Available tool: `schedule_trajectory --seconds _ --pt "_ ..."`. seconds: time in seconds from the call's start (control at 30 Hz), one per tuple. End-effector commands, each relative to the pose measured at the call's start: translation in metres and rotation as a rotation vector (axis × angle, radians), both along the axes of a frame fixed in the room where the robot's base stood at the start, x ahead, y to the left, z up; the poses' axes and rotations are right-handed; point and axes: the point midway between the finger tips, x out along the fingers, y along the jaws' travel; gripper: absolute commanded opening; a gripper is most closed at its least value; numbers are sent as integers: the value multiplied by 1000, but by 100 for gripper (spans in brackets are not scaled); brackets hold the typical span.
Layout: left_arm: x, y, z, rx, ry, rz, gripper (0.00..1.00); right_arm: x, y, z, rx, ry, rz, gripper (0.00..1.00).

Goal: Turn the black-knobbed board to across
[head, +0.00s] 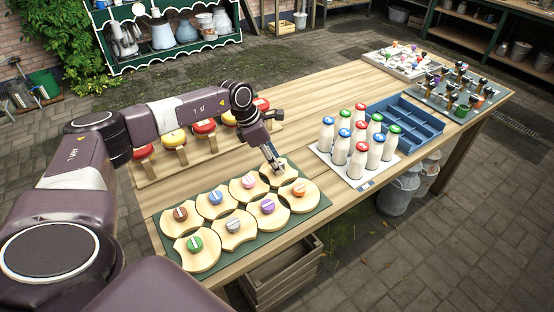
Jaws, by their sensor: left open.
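Several round, notched wooden boards with coloured knobs lie in two rows on a dark green mat (323,205) on the table. My left gripper (277,170) points down at the far right board (285,179) of the back row. Its open fingers are low over the middle of that board and cover its knob. I cannot make out the knob's colour or whether the fingers touch it. None of the knobs in plain view is black. My right gripper is not in view.
Nearby knobs are pink (249,181), orange (298,189) and purple (267,206). Behind my left arm, red and yellow rounds (204,126) stand on a wooden rack. Milk bottles (358,165) and a blue crate (415,130) stand to the right. Bare tabletop (310,110) lies behind the bottles.

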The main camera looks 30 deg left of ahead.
Motion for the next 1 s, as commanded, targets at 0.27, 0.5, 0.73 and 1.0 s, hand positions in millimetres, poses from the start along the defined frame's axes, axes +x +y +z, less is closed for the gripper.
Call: schedule_trajectory --seconds 0.27,0.5,0.73,1.0 --pt "4 -4 -12 -1 -2 0 44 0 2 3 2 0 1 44" --pt "4 -4 -12 -1 -2 0 34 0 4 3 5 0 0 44" --pt "4 -4 -12 -1 -2 0 9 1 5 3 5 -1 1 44" --pt "4 -4 -11 -2 -2 16 3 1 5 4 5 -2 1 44"
